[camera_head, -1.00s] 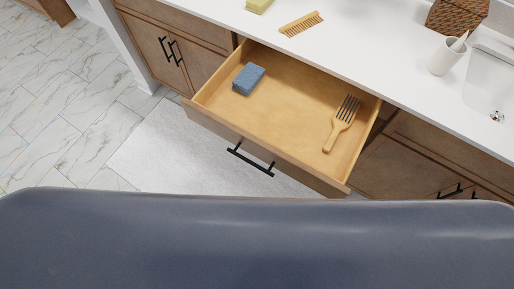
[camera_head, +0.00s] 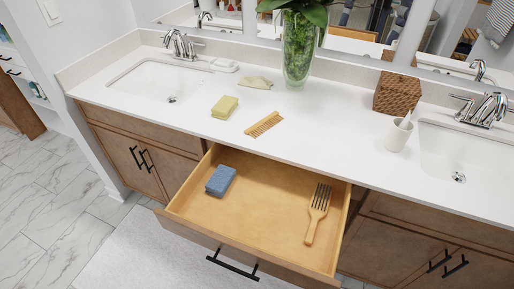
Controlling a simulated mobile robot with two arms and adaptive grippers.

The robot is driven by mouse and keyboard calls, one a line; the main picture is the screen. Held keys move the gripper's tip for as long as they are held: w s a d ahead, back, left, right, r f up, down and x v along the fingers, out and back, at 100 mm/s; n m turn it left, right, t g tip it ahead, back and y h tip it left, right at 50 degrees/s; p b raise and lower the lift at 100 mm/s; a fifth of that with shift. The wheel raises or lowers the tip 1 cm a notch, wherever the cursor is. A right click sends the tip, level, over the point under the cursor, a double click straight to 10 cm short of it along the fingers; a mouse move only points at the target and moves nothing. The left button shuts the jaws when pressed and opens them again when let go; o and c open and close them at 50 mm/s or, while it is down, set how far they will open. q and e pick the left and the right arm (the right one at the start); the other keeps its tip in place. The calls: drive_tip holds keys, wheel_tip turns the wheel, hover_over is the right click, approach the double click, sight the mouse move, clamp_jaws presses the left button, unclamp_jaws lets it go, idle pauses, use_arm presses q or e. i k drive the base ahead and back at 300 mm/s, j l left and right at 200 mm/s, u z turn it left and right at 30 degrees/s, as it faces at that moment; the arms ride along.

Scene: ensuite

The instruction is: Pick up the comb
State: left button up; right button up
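A wooden comb (camera_head: 264,124) lies flat on the white countertop (camera_head: 330,125), just behind the open drawer (camera_head: 262,202). Its teeth point toward the lower right side. Neither of my grippers shows in the head view, so their state is hidden.
On the counter are a yellow sponge (camera_head: 225,107), a folded cloth (camera_head: 256,83), a glass vase (camera_head: 298,50), a woven box (camera_head: 397,93) and a white cup (camera_head: 398,135). Sinks flank both sides.

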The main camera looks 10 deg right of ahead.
sight(267, 120)
drive_tip(key=i+j+z, duration=0.15)
drive_tip(key=j+z, duration=0.25)
drive_tip(key=i+j+z, duration=0.15)
drive_tip(key=j+z, duration=0.15)
drive_tip(key=z, duration=0.15)
drive_tip(key=i+j, duration=0.15)
drive_tip(key=j, duration=0.6)
drive_tip(key=i+j+z, duration=0.15)
drive_tip(key=j, duration=0.6)
drive_tip(key=i+j, duration=0.1)
drive_tip(key=j, duration=0.65)
drive_tip(key=i+j+z, duration=0.15)
drive_tip(key=j, duration=0.6)
drive_tip(key=k, duration=0.05)
